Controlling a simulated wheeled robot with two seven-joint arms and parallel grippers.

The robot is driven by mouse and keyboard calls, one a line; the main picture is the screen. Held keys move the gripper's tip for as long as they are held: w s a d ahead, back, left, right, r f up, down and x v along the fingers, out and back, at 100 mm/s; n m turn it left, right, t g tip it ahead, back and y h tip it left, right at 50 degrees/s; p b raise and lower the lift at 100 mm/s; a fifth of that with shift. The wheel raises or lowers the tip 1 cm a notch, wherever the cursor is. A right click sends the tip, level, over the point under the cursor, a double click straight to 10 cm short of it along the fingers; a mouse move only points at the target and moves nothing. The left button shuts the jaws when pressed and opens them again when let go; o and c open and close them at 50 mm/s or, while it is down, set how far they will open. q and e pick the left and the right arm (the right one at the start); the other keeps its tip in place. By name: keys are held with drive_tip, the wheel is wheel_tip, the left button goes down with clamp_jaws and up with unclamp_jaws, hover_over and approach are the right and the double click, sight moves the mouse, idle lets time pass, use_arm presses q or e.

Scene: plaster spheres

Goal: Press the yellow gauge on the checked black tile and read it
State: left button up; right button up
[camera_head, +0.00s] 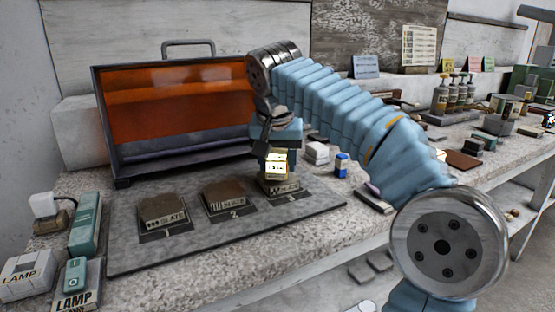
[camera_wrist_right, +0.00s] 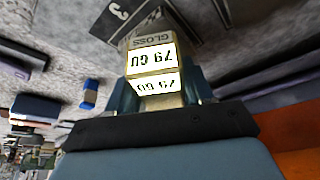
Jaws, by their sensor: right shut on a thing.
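The gauge (camera_head: 276,168), a small pale-yellow block, is in my right gripper (camera_head: 276,150) over the checked tile at place 3 (camera_head: 284,188) in the head view. It appears to rest on the tile, but the contact is hard to see. In the right wrist view the gauge (camera_wrist_right: 152,62) has the word GLOSS and lit white displays, upside down, which seem to read 79 GU. My right gripper (camera_wrist_right: 155,95) is shut on it there. My left gripper is not in view.
Two more tiles, at places 1 (camera_head: 163,211) and 2 (camera_head: 230,196), lie on the dark board (camera_head: 130,255). An orange-screened lamp box (camera_head: 165,100) stands behind.

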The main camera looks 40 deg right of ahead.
drive_tip(key=shift+f+b, duration=0.45)
drive_tip(key=shift+f, duration=0.05)
idle(0.5)
drive_tip(key=shift+f, duration=0.15)
idle(0.9)
wheel_tip(320, 180, up, 5)
drive_tip(key=p, duration=0.5)
drive_tip(key=shift+r, duration=1.1)
